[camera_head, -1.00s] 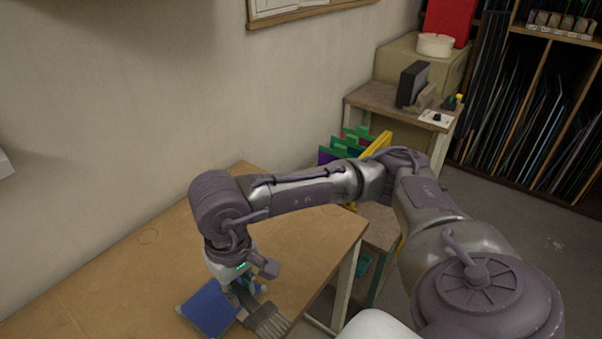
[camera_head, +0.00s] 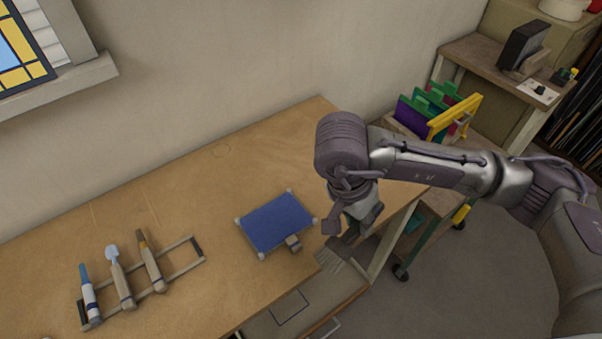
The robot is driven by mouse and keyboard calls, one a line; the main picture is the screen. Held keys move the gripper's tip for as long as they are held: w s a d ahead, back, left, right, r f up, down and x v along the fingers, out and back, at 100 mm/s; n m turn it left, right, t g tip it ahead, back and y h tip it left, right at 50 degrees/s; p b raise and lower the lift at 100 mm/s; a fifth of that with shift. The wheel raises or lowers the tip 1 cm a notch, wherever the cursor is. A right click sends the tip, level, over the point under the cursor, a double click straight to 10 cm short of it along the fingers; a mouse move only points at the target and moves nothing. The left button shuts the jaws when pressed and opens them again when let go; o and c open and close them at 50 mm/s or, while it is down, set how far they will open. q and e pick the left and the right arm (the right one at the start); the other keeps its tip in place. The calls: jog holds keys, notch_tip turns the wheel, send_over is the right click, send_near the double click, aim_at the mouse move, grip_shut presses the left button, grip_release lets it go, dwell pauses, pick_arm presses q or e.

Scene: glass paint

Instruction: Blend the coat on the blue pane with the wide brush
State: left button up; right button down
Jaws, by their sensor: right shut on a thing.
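The blue pane (camera_head: 276,222) lies flat on the wooden table, with small pale pieces at its corners and a small grey block at its near right edge. My right gripper (camera_head: 348,236) is shut on the wide brush (camera_head: 332,259), to the right of the pane at the table's front edge. The brush's pale, fanned bristles point down and to the left, apart from the pane. Most of its handle is hidden by the gripper. My left gripper is not in view.
A wooden rack (camera_head: 187,271) holding several brushes lies on the table (camera_head: 190,190) at left. A cart with coloured panes (camera_head: 424,112) stands beyond the table's right end. The tabletop between rack and pane is clear.

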jog(key=w+a+r+m+g+y+p, duration=0.25)
jog(key=a+m+g, duration=0.2)
jog(key=m, duration=0.75)
jog(key=w+a+r+m+g+y+p, duration=0.1)
jog(key=a+m+g+y+p, duration=0.35)
jog(key=m, duration=0.75)
jog(key=w+a+f+m+t+y+b, duration=0.55)
jog(key=w+m+t+y, duration=0.35)
jog(key=m, duration=0.4)
jog(key=s+a+y+p, duration=0.1)
jog(key=s+a+p, duration=0.6)
jog(key=s+p, duration=0.3)
jog(key=s, duration=0.2)
jog(key=shift+s+a+p, duration=0.15)
jog(key=shift+s+p, duration=0.15)
jog(key=shift+p, duration=0.1)
